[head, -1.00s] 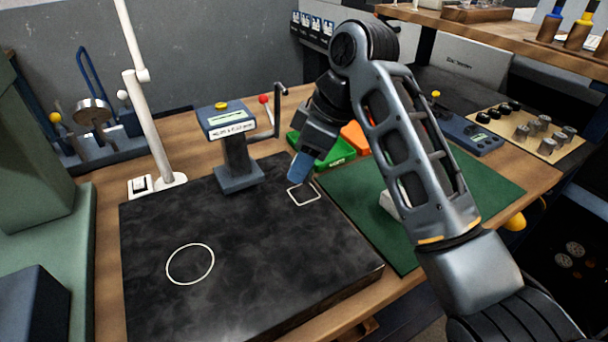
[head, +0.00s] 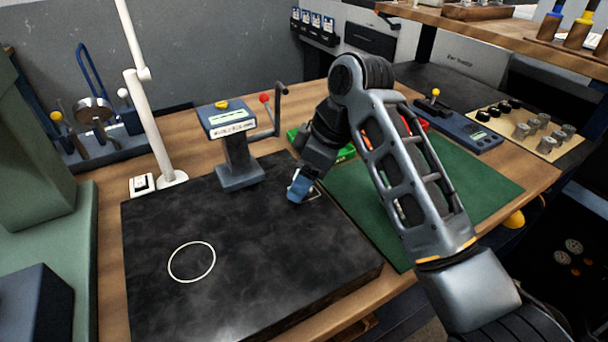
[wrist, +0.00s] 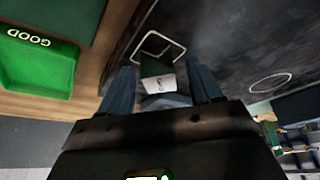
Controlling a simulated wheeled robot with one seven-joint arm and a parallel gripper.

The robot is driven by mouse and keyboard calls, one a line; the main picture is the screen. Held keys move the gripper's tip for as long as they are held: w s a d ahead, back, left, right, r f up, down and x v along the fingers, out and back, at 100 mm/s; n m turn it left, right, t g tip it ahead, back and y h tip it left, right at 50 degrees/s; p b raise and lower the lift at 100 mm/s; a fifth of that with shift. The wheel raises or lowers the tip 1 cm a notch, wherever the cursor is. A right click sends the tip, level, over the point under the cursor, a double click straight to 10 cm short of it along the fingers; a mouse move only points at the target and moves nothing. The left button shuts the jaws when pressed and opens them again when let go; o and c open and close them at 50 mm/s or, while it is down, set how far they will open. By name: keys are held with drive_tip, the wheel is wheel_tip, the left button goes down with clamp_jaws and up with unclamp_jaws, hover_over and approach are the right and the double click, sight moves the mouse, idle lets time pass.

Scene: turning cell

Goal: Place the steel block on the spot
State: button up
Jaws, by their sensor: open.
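The steel block (wrist: 158,68) shows in the wrist view as a small dark block with a pale, marked end face. It stands between the fingers of my gripper (wrist: 161,88), which are open with a gap at its sides. My gripper (head: 301,186) is low over the far right part of the black plate in the head view, where I cannot make out the block. A white square outline (wrist: 168,38) shows around or just behind the block; whether the block lies wholly inside it is hidden. A white circle (head: 191,262) on the plate is empty.
The black plate (head: 250,270) is mostly clear. A blue-grey stand with a crank (head: 235,150) is left of my gripper. A green tray marked GOOD (wrist: 38,65) and a green mat (head: 470,185) lie beside the plate. A white lamp post (head: 150,120) stands behind.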

drive_tip(key=v, duration=1.2)
drive_tip(key=shift+r+p, duration=0.2)
drive_tip(key=shift+p, duration=0.25)
drive_tip(key=shift+a+f, duration=0.1)
